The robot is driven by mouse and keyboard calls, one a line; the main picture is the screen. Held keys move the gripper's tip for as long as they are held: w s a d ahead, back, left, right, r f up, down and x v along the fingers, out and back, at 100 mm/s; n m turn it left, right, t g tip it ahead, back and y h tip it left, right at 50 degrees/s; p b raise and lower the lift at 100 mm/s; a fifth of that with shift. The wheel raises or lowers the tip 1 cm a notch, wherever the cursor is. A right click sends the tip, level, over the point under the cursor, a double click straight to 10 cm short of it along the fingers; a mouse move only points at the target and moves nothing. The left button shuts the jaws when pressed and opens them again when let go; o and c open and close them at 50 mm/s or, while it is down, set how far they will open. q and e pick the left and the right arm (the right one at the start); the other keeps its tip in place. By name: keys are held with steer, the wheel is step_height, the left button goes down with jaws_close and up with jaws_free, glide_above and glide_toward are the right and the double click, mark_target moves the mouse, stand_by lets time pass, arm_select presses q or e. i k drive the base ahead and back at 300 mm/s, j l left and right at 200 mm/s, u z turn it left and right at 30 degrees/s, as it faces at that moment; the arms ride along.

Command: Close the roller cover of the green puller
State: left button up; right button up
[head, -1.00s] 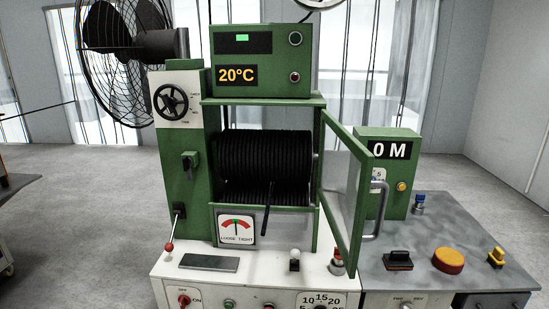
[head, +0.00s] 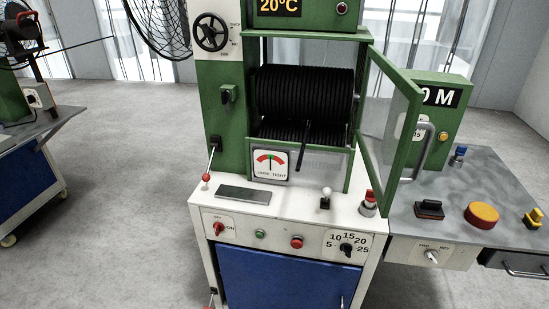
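The green puller (head: 228,140) stands in the middle of the head view on a white cabinet top. Two black ridged rollers (head: 305,92) sit in its opening, one above the other. The roller cover (head: 388,120), a clear panel in a green frame, is hinged at the right of the opening. It stands swung open toward me, with its grey handle (head: 425,150) on its right side. The rollers are exposed. Neither of my grippers shows in the head view.
A grey side table (head: 465,190) with a yellow-red button (head: 482,215) and switches adjoins at right. A red-knobbed lever (head: 206,178) and a white-knobbed lever (head: 326,192) stand on the cabinet top. A blue-sided bench (head: 28,170) is at left. The floor between is clear.

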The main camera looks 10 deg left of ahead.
mark_target(416, 96)
steer(key=l+u, duration=0.35)
steer(key=l, duration=0.9)
steer(key=i+j, duration=0.15)
steer(key=j, duration=0.15)
